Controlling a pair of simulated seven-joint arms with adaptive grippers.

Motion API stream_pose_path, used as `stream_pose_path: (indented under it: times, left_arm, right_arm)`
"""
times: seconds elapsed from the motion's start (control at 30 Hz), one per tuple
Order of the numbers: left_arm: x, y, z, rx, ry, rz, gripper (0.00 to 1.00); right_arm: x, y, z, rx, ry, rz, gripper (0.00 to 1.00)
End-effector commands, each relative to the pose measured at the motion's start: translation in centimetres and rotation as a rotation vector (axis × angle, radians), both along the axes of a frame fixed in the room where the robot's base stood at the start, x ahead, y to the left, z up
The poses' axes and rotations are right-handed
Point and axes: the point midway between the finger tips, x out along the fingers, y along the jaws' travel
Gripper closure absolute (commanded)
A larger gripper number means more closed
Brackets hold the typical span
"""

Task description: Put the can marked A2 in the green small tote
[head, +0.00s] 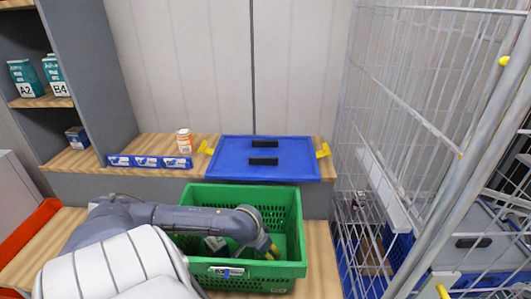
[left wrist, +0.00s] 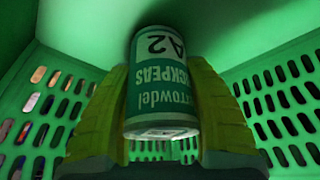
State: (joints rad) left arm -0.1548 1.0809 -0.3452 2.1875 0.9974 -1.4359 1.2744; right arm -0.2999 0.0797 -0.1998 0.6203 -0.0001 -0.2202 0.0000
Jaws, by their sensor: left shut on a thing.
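The can marked A2 (left wrist: 160,85) is white and green with "CHICKPEAS" lettering, upside down in the left wrist view. My left gripper (left wrist: 157,100) has its yellow fingers shut on the can's sides. The can is inside the green small tote (left wrist: 278,95), whose slotted walls show around it. In the head view the green tote (head: 290,268) stands on the wooden surface, and my left gripper (head: 269,249) reaches down into it. The can is hidden there behind the gripper. I cannot tell if it touches the tote's floor. My right gripper is not in view.
A blue tote lid (head: 225,165) lies on the shelf behind the tote, beside an orange and white can (head: 184,141) and a blue strip (head: 150,161). Cartons (head: 26,78) stand on the left shelf. A wire cage (head: 430,110) stands close on the right.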

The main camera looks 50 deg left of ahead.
Motion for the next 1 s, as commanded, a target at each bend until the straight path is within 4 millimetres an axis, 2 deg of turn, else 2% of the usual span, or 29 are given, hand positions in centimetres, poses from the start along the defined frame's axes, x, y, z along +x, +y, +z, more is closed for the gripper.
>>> stream_pose_path:
  times: [0.33,0.37,0.53,0.83,1.0]
  left_arm:
    - [0.1,0.0,-0.2,0.001,-0.001,0.000,0.95]
    - [0.0,0.1,-0.2,0.001,0.000,0.000,0.47]
    - [0.0,0.0,-0.2,0.001,-0.001,0.000,0.28]
    - [0.0,0.0,-0.1,0.001,-0.001,-0.001,0.27]
    - [-0.4,0.1,1.2,0.005,0.000,-0.002,0.27]
  right_arm:
    - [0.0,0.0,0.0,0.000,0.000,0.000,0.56]
    - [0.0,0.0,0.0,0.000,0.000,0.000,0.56]
    - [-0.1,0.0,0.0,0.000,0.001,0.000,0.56]
    - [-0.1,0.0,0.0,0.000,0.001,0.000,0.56]
    - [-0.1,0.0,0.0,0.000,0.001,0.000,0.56]
